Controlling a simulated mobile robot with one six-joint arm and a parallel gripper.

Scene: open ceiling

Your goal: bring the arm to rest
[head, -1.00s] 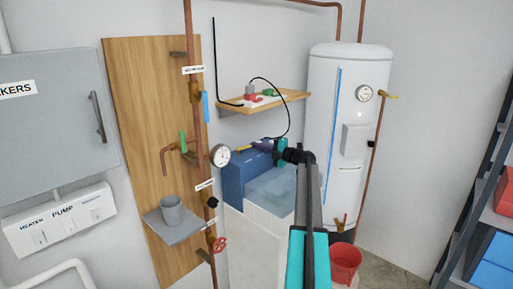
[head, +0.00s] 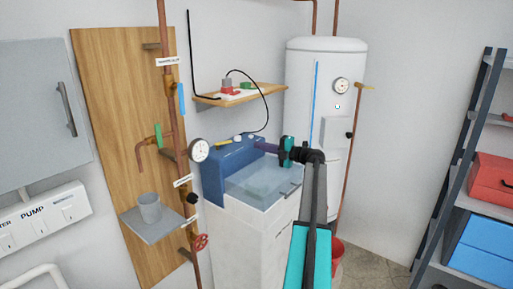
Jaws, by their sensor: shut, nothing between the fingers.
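My arm rises from the bottom of the head view, bends at a black joint and points left over the sink. My gripper (head: 262,146) is at its far end, beyond a teal link, in front of the blue back panel (head: 228,160) of the sink unit. It is shut and empty; its fingertips are small and hard to make out. The arm hides part of the white sink cabinet (head: 245,235) and the red bucket (head: 337,258).
A wooden board (head: 105,110) with copper pipes, a gauge (head: 199,150) and a grey cup (head: 149,207) stands left. A wall shelf (head: 260,92) hangs above the sink. A white tank (head: 300,75) stands behind. A rack (head: 455,180) with red and blue boxes is right.

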